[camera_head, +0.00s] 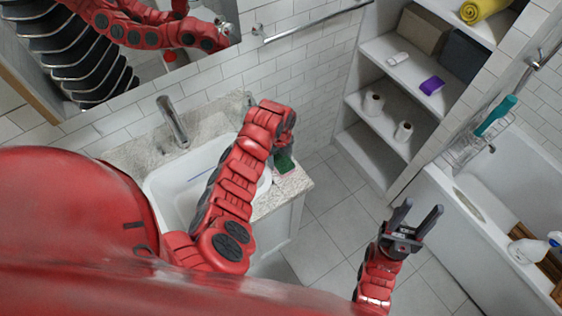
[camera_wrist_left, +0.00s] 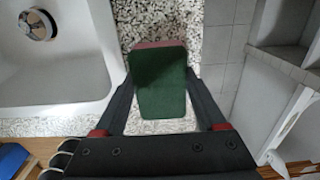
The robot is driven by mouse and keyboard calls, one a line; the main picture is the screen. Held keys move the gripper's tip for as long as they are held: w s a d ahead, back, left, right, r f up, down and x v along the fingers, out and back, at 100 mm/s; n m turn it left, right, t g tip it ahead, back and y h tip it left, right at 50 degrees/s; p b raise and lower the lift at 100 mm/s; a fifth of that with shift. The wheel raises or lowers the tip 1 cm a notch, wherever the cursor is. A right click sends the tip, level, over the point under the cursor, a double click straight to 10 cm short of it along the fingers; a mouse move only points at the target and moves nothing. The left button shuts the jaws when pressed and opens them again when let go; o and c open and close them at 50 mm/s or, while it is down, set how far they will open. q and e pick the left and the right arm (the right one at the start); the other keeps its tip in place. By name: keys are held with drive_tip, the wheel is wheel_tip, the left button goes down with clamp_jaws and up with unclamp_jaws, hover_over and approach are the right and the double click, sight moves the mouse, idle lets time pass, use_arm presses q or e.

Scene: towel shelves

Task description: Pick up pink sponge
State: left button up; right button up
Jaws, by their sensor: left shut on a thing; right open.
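The pink sponge (camera_wrist_left: 160,85) has a dark green face toward the left wrist camera and a thin pink edge at its far end. It is between the fingers of my left gripper (camera_wrist_left: 160,98), which is shut on it, over the speckled counter. In the head view the green of the sponge (camera_head: 284,163) shows at the counter's right end, partly hidden by my left arm. I cannot tell whether the sponge touches the counter. My right gripper (camera_head: 417,220) is open and empty above the floor, right of the counter.
The white sink (camera_head: 160,190) with its tap (camera_head: 172,122) is left of the sponge. White shelves (camera_head: 372,145) at the back hold rolls, a purple item (camera_head: 432,85) and a yellow towel (camera_head: 482,9). A bathtub (camera_head: 470,250) stands at right. Tiled floor lies between.

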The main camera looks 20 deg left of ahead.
sight(280, 158)
use_arm(q)
drive_tip(key=shift+r, duration=0.1)
drive_tip(key=shift+r+b, duration=0.35)
drive_tip(key=shift+b, duration=0.25)
wheel_tip(280, 158, up, 2)
drive_tip(key=shift+w+a+r+b, duration=0.1)
drive_tip(key=shift+b, duration=1.05)
drive_tip(key=s+a+r, duration=0.1)
drive_tip(key=s+a, duration=0.1)
drive_tip(key=s, duration=0.5)
drive_tip(key=s+a+r, duration=0.1)
drive_tip(key=s+a, duration=0.2)
drive_tip(key=s, duration=0.5)
drive_tip(key=shift+s, duration=0.15)
drive_tip(key=o, duration=0.6)
drive_tip(key=shift+c, duration=0.2)
drive_tip(key=c, duration=0.5)
drive_tip(key=shift+o, duration=0.2)
drive_tip(key=shift+a+f, duration=0.1)
drive_tip(key=shift+a, duration=0.05)
